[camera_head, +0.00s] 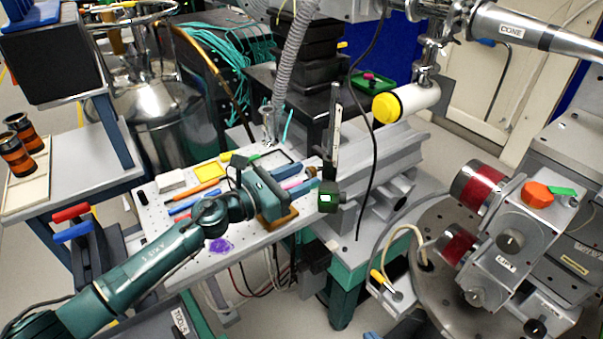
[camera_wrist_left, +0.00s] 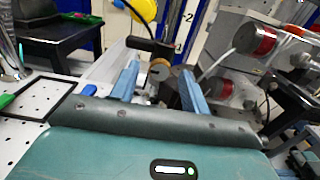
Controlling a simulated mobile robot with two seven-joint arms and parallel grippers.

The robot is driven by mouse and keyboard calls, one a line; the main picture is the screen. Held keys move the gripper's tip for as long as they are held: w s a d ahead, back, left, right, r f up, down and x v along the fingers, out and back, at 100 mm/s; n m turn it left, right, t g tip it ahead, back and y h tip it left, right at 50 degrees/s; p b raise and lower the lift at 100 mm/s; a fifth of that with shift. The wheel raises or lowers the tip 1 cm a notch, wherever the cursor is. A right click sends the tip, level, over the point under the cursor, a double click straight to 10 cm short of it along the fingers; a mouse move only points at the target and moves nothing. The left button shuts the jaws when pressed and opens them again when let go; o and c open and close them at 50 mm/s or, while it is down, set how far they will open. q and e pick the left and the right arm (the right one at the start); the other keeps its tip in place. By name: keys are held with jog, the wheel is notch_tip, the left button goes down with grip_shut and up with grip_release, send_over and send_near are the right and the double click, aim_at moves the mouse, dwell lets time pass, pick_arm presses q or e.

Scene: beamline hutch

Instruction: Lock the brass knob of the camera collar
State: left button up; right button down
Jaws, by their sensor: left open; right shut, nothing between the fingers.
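A black camera (camera_head: 328,198) with a lit green display hangs by the upright ruler-like post (camera_head: 333,130). A small brass knob (camera_head: 312,171) shows at its left side, by the collar. My left gripper (camera_head: 301,180) comes in from the left with its blue fingers pointing at the knob. In the left wrist view the left gripper (camera_wrist_left: 159,68) is open, and the brass knob (camera_wrist_left: 159,63) appears between the fingertips with dark parts behind it. I cannot tell whether the fingers touch it. The collar is mostly hidden. My right gripper is in neither view.
A perforated breadboard table (camera_head: 155,215) lies under the left arm, with several coloured tools, a yellow tray (camera_head: 210,171) and a purple patch (camera_head: 219,245). A black cable hangs right of the post. A grey rail block (camera_head: 385,160) and red-windowed chambers (camera_head: 478,188) stand to the right.

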pick_arm(q)
jog(key=shift+w+d, duration=0.2)
jog(key=shift+d, duration=0.1)
jog(key=shift+c, duration=0.4)
jog(key=c, duration=0.9)
